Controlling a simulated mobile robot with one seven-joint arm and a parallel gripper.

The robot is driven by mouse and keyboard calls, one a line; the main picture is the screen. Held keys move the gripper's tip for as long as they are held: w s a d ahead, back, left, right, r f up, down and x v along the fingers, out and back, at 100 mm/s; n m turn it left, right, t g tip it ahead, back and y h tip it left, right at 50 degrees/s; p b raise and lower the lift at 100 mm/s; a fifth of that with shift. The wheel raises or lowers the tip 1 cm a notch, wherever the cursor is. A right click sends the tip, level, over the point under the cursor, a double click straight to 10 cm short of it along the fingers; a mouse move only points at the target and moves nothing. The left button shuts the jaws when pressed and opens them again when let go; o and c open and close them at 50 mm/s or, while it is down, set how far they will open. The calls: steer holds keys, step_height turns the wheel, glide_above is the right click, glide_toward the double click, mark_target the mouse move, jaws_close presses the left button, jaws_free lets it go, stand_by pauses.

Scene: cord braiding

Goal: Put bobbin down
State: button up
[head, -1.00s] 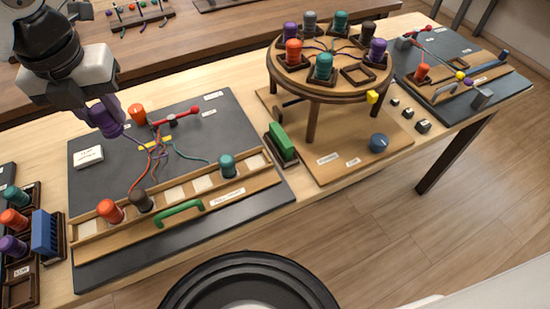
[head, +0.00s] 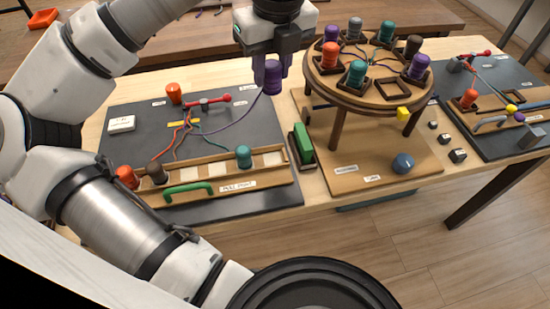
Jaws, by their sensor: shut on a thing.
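My gripper (head: 272,62) is shut on a purple bobbin (head: 272,77) and holds it above the right back part of the dark mat (head: 240,190). A purple cord runs from this bobbin down left to the red-handled clamp (head: 208,105). A wooden rack (head: 215,183) on the mat holds an orange bobbin (head: 127,177), a dark brown bobbin (head: 157,172) and a teal bobbin (head: 243,157), with pale empty places between and beside them. Another orange bobbin (head: 174,93) stands at the back of the mat. The fingertips are partly hidden.
A round wooden stand (head: 366,95) with several bobbins in square holders is close to the right of my gripper. A green block (head: 303,144) stands between mat and stand. A second dark mat (head: 490,110) with a clamp lies at the far right.

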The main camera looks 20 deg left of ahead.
steer(key=shift+n, duration=0.4)
steer(key=shift+a+f, duration=0.1)
steer(key=shift+f, duration=0.1)
steer(key=shift+n, duration=0.3)
step_height(320, 180, down, 19)
steer(key=p, duration=0.3)
steer(key=shift+r, duration=0.15)
steer(key=shift+f, duration=0.45)
steer(key=shift+f+b, duration=0.4)
steer(key=shift+b, duration=0.2)
steer(key=o, duration=1)
steer(key=shift+r, duration=0.1)
